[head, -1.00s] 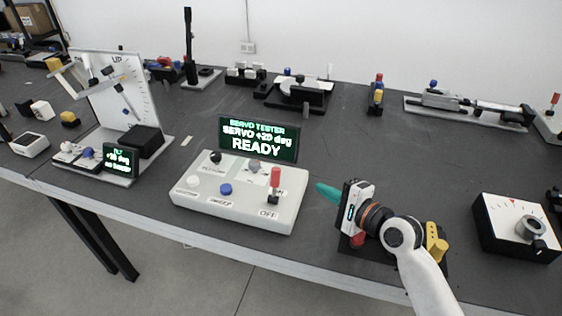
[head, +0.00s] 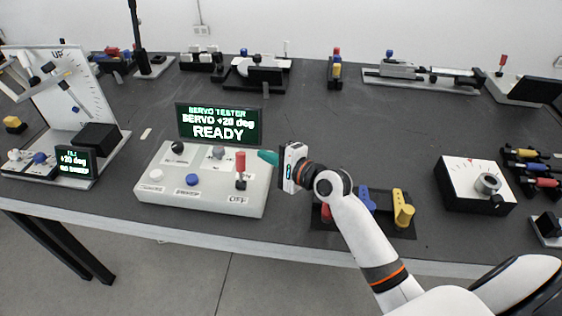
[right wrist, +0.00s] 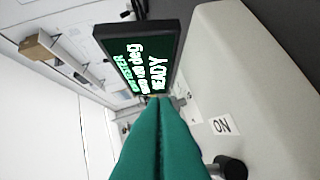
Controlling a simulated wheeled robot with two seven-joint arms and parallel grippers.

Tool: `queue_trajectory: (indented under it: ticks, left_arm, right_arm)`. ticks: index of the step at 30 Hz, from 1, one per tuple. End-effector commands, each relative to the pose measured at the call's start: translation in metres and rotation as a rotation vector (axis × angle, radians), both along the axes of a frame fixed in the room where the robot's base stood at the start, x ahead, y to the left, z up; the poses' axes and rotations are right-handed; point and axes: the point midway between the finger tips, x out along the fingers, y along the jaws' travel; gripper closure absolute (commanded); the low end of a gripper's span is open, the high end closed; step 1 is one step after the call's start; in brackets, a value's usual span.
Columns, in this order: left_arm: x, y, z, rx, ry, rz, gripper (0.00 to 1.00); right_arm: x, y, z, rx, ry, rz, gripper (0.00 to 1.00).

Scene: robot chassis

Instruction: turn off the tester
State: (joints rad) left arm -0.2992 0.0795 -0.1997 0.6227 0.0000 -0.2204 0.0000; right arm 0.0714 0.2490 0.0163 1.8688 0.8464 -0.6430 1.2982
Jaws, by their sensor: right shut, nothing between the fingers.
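The servo tester (head: 200,200) is a light box on the dark table, with a lit screen (head: 219,124) reading "SERVO TESTER", "SERVO +20 deg" and "READY". A red-topped lever switch (head: 240,168) stands upright at its right end, above an "OFF" label (head: 238,200). My right gripper (head: 267,157) has green fingertips, closed together and empty, just right of the red lever and close to it. In the right wrist view the shut green fingers (right wrist: 158,140) point toward the screen (right wrist: 138,55), with an "ON" label (right wrist: 221,125) beside them. My left gripper is not in view.
A blue knob (head: 193,180) and several other knobs sit on the tester. A board with a dial and small display (head: 75,160) stands left. A rack with blue and yellow handles (head: 403,210) lies under my right arm, and a white dial box (head: 475,185) is further right.

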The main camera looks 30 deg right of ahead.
Motion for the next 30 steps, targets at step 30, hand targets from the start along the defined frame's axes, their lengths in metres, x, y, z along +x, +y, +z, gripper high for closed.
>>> queue_trajectory:
  ticks: [30]
  left_arm:
    - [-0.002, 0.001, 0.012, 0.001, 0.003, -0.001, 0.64]
  right_arm:
    - [-0.003, 0.040, 0.008, -0.011, -0.017, 0.000, 1.00]
